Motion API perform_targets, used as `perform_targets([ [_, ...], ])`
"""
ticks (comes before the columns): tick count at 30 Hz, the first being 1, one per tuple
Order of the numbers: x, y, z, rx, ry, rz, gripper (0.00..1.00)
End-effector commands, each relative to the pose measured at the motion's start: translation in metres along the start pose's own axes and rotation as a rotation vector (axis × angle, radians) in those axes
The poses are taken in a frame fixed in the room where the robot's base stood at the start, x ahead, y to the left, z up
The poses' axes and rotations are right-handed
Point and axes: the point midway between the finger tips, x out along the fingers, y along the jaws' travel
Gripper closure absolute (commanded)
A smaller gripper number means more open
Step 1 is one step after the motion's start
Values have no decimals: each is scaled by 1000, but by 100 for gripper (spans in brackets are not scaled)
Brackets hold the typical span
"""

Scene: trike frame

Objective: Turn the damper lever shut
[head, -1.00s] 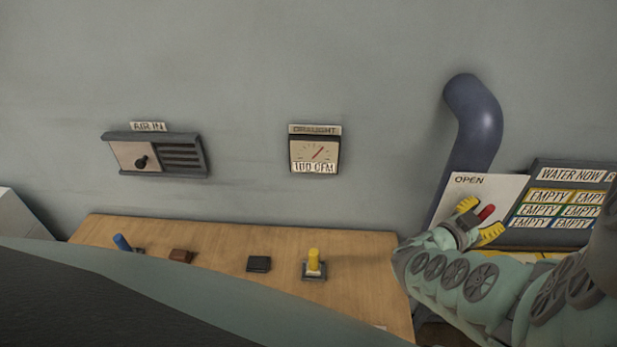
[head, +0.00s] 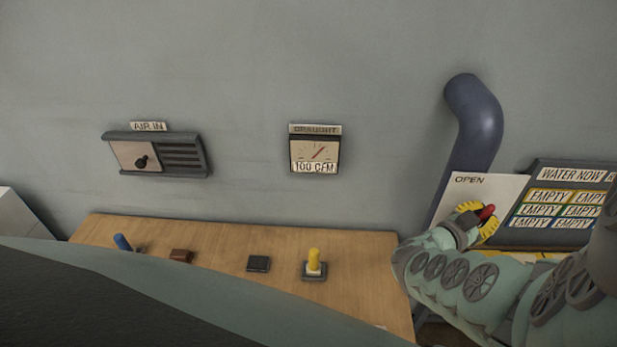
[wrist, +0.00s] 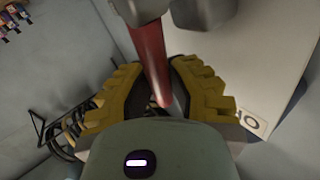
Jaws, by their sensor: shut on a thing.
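The damper lever (head: 487,212) is a red handle in front of a white plate (head: 497,190) marked OPEN, at the right in the head view. My gripper (head: 472,220) has yellow ridged fingers and is closed around the lever. In the wrist view the red lever (wrist: 150,58) runs down between the two yellow fingers (wrist: 153,100). The lever's lower end and the rest of the plate's markings are partly hidden by my gripper and arm.
A blue-grey pipe (head: 477,125) rises behind the plate. A WATER NOW panel (head: 572,175) with several EMPTY labels stands close to the right. A DRAUGHT gauge (head: 315,150) reads 100 CFM. A wooden bench (head: 215,250) carries a yellow knob (head: 314,262) and other small parts.

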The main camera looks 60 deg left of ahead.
Motion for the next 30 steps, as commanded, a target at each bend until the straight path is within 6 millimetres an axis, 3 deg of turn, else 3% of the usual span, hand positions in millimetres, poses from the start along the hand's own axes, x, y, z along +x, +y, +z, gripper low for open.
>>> perform_targets([
  [14, 7, 5, -2, 64, -93, 22, 100],
  [30, 29, 22, 15, 302, -461, 83, 100],
])
